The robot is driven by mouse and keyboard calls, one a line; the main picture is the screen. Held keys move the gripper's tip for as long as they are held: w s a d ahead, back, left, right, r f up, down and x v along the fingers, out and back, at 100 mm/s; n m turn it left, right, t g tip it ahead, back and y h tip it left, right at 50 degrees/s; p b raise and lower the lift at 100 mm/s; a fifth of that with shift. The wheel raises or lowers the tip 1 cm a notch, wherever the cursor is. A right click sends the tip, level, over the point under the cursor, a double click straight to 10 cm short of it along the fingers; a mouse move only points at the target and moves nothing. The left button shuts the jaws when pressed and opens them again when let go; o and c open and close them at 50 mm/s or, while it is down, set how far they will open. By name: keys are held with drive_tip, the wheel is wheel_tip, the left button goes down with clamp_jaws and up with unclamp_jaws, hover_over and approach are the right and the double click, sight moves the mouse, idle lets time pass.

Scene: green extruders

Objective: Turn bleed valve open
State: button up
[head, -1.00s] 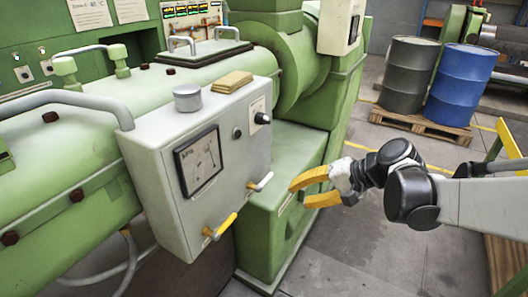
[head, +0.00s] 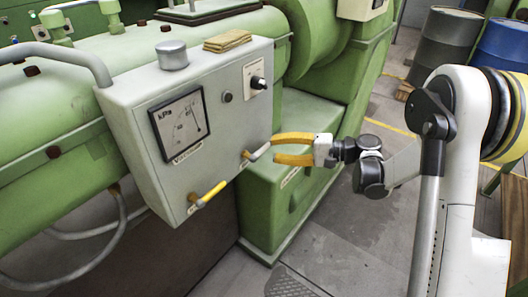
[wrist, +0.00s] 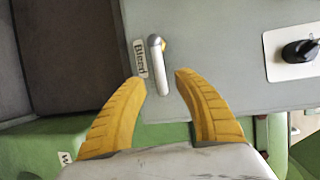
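The bleed valve is a small pale lever (head: 258,152) low on the right side of the grey control box. In the wrist view the lever (wrist: 157,62) stands beside a "Bleed" label (wrist: 140,58), with a bit of yellow at its upper right. My gripper (head: 275,149) has yellow fingers and is open. In the wrist view my gripper (wrist: 160,81) has one fingertip on each side of the lever's lower end, with visible gaps. I cannot tell the exact depth between fingertips and lever.
The grey control box (head: 130,125) carries a kPa gauge (head: 180,124), a black knob (head: 258,82) and a second, yellow-handled valve (head: 208,194) at lower left. Green machine casing (head: 305,115) lies behind and below my gripper. Open floor (head: 335,235) is at the front right.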

sight(264, 147)
drive_tip(key=x, duration=0.4)
drive_tip(key=shift+b, duration=0.4)
clamp_jaws()
